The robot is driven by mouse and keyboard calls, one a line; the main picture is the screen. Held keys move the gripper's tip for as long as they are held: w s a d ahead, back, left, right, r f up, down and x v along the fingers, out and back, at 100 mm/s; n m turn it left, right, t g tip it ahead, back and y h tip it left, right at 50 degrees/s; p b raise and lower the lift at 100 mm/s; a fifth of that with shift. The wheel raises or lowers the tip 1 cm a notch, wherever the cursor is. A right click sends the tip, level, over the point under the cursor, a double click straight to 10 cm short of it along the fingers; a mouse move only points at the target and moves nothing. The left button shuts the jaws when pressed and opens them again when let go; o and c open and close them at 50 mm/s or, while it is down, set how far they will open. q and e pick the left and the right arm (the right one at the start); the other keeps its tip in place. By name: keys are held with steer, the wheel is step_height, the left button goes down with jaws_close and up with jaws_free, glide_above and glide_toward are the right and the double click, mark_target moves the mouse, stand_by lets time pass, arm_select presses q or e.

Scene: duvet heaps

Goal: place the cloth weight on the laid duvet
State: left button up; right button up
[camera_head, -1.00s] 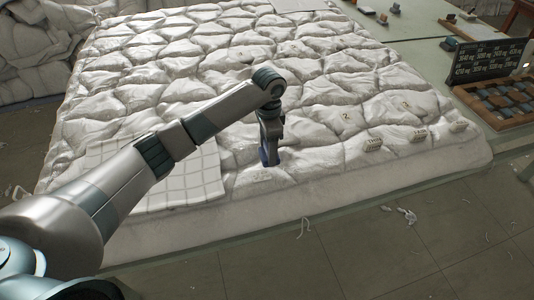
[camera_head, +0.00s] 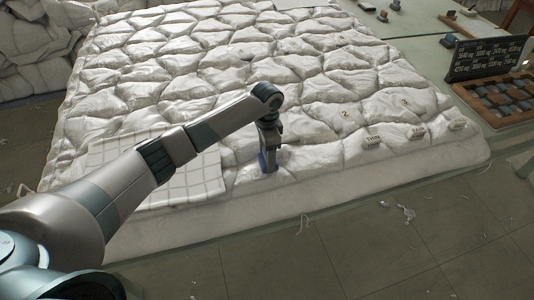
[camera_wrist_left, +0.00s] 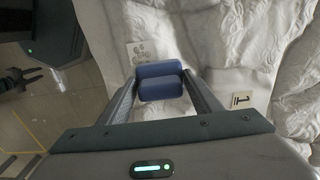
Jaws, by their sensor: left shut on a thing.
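The laid duvet (camera_head: 215,75) is white and quilted and covers the table. My left gripper (camera_head: 268,166) is over its near part, just right of a checked cloth. It is shut on the blue cloth weight (camera_wrist_left: 160,82), which shows between the two fingers in the left wrist view. In the head view, the blue weight (camera_head: 264,161) is mostly hidden by the fingers and is at or very close to the duvet's surface; I cannot tell if it touches. A tag marked 1 (camera_wrist_left: 241,100) lies on the duvet beside the gripper. My right gripper is not in view.
Tags marked 2 (camera_head: 345,114) and 3 (camera_head: 405,102) lie farther right. Small printed pale pieces, one at the left (camera_head: 372,142), line the near right edge. A checked cloth (camera_head: 185,172) lies left. A dark price-like board (camera_head: 487,58) and wooden tray (camera_head: 500,98) stand right.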

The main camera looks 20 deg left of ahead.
arm_select(q)
steer(key=o, duration=1.6)
steer(key=shift+f, duration=0.15)
step_height(320, 180, up, 12)
steer(key=b, duration=0.3)
steer(key=shift+r, duration=0.2)
